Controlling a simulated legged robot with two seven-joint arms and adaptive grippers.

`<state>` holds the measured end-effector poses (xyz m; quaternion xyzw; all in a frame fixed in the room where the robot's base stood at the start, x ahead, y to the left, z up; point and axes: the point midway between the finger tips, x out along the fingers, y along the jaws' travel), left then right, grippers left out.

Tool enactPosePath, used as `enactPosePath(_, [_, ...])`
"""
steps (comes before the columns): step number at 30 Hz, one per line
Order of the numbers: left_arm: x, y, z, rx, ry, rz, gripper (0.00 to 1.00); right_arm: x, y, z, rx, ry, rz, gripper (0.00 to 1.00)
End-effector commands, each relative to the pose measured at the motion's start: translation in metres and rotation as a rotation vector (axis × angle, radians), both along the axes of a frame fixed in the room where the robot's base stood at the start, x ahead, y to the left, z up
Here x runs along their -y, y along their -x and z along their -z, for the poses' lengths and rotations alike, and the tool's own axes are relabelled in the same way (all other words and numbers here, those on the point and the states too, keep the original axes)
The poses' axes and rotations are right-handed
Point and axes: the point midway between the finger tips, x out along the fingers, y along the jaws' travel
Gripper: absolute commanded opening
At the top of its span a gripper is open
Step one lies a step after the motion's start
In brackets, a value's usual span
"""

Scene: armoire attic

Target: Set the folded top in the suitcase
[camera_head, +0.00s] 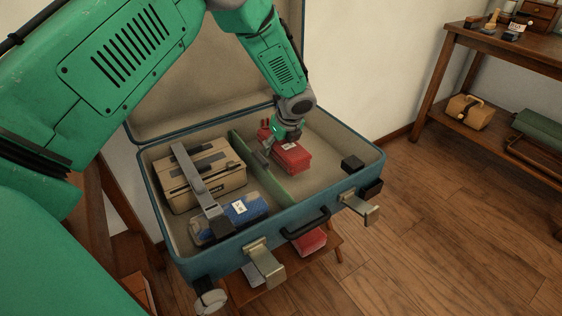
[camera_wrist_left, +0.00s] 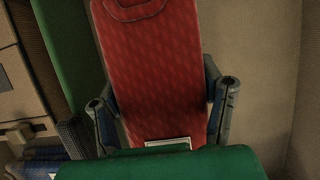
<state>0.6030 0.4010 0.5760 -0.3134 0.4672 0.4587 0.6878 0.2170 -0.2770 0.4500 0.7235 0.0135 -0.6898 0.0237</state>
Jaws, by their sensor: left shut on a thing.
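The folded top (camera_head: 291,158) is red with a small white label and lies in the right compartment of the open blue suitcase (camera_head: 284,219). My left gripper (camera_head: 277,149) reaches down into that compartment and is shut on the top. In the left wrist view the top (camera_wrist_left: 152,62) shows a fine pattern and a collar at the upper edge. The fingers of my left gripper (camera_wrist_left: 163,95) press on its two sides. I cannot tell whether its underside touches the suitcase floor. My right gripper is not in view.
A green divider (camera_head: 259,169) splits the suitcase. The left compartment holds a tan case (camera_head: 203,178), a blue packet (camera_head: 248,207) and a grey bar (camera_head: 191,174). A small black block (camera_head: 352,163) sits at the right. Open latches (camera_head: 265,264) stick out in front. A wooden table stands at right.

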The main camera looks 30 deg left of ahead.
Motion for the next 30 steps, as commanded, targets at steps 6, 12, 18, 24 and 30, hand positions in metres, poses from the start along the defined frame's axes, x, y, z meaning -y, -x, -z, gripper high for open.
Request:
enactPosePath(6, [0.003,0.000,0.036,-0.001,-0.004,0.002,0.29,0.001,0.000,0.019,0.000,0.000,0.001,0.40])
enactPosePath(12, [0.001,0.000,0.044,0.001,0.000,0.000,0.29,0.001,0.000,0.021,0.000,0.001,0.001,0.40])
enactPosePath(18, [0.000,0.000,0.045,0.000,0.001,0.000,0.72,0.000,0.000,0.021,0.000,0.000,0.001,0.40])
enactPosePath(24, [0.001,0.000,0.044,0.000,-0.001,0.001,0.84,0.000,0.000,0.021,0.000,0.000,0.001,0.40])
enactPosePath(30, [0.003,0.000,0.038,0.001,-0.002,0.001,0.84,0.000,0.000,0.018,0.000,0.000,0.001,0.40])
